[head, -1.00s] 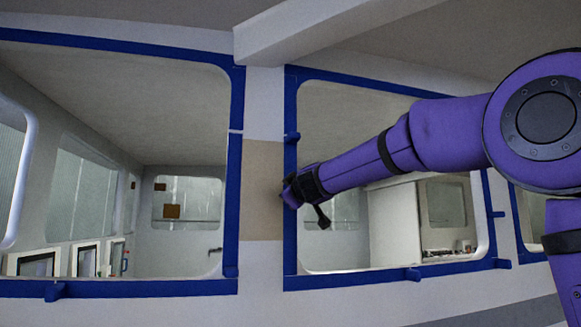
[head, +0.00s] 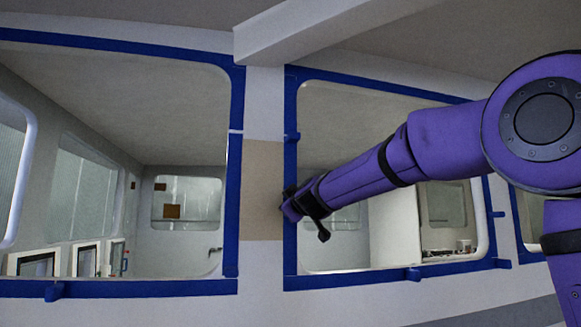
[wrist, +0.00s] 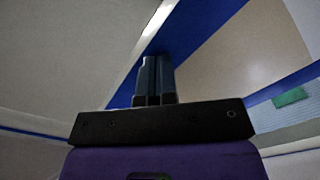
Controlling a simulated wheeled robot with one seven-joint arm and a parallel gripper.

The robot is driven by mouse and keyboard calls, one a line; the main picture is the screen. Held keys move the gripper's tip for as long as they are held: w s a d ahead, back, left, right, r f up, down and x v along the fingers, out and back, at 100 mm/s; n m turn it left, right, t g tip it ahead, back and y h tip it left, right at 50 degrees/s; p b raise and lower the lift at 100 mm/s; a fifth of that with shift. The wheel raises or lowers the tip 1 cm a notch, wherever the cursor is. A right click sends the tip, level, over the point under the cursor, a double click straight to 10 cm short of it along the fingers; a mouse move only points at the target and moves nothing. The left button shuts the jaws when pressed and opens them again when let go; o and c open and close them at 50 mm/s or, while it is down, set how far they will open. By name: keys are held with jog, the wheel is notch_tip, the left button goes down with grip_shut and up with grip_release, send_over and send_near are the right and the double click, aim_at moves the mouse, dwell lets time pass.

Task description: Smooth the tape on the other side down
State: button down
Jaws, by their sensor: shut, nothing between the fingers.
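My gripper (head: 285,208) is at the tape on the right window's left edge, below that tab. In the wrist view its two fingers (wrist: 153,78) are shut together with nothing between them, their tips against or just in front of the blue tape (wrist: 205,25). I cannot tell whether they touch.
A beige panel (head: 262,190) fills the middle of the post between the windows. A pale beam (head: 320,25) slopes overhead. Tape tabs (head: 54,291) also stick out along the lower window edges. My arm crosses in front of the right window.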

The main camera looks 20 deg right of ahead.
aim_at(291, 232)
jog(key=shift+s, duration=0.15)
dwell(0.3)
jog(key=shift+f, duration=1.65)
jog(key=shift+f, duration=0.5)
jog(key=shift+f, duration=1.65)
